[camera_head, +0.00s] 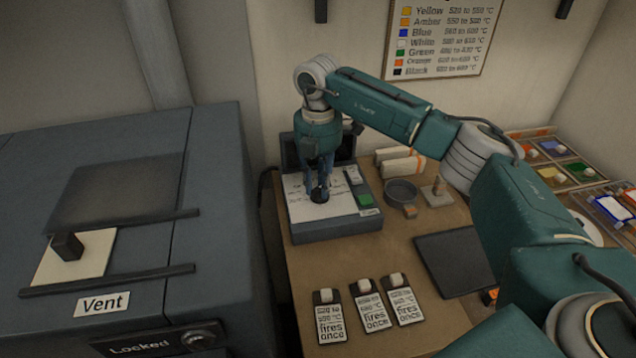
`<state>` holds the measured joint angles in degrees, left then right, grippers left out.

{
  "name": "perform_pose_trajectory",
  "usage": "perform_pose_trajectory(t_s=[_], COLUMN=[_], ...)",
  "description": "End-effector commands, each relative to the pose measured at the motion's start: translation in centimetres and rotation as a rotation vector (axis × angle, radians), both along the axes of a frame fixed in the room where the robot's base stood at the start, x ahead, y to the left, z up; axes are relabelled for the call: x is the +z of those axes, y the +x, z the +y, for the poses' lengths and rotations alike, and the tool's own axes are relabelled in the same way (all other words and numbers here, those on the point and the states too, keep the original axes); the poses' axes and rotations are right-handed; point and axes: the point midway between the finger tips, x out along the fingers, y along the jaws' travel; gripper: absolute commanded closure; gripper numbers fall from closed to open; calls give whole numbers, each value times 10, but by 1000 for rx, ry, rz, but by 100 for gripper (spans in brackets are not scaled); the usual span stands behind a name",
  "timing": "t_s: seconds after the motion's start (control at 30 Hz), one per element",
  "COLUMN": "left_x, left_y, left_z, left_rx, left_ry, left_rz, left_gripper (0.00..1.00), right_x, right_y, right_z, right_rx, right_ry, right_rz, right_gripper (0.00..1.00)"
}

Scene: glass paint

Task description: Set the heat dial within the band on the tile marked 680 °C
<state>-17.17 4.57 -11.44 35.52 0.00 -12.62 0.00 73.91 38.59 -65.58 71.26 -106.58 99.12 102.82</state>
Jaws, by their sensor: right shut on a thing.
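The heat dial is a dark round knob (320,194) on the white face of a grey control box (335,232) at the middle of the view. My right gripper (319,186) points straight down and is shut on the knob. The fingers cover most of the dial and part of its scale, so its setting cannot be read. My left gripper is not in view.
A grey kiln-like cabinet (90,220) with "Vent" and "Locked" labels fills the left. A color chart (443,38) hangs on the wall. Right of the box are a round dark dish (401,191) and a dark flat plate (452,262). Paint trays (551,150) stand at far right.

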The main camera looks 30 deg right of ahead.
Motion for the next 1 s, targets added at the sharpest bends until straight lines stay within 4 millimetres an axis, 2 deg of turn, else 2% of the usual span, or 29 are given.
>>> perform_pose_trajectory(t_s=[0.4, 0.43, 0.5, 0.53, 0.83, 1.0], left_x=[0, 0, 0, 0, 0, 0], left_y=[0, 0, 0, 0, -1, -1], left_z=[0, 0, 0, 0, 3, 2], left_rx=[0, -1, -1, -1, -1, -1], left_ry=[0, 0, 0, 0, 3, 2], left_rz=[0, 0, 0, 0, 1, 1], left_gripper=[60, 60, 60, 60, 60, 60], right_x=[4, 4, 4, 4, 2, 19], right_y=[3, 3, 3, 3, 1, 2], right_z=[-1, -1, -1, -1, 0, 0], right_rx=[-10, -9, -9, -9, -7, -7], right_ry=[0, 0, 1, 1, 0, 1], right_rz=[-11, -11, -11, -10, -4, -7], right_gripper=[100, 76, 62, 58, 58, 58])
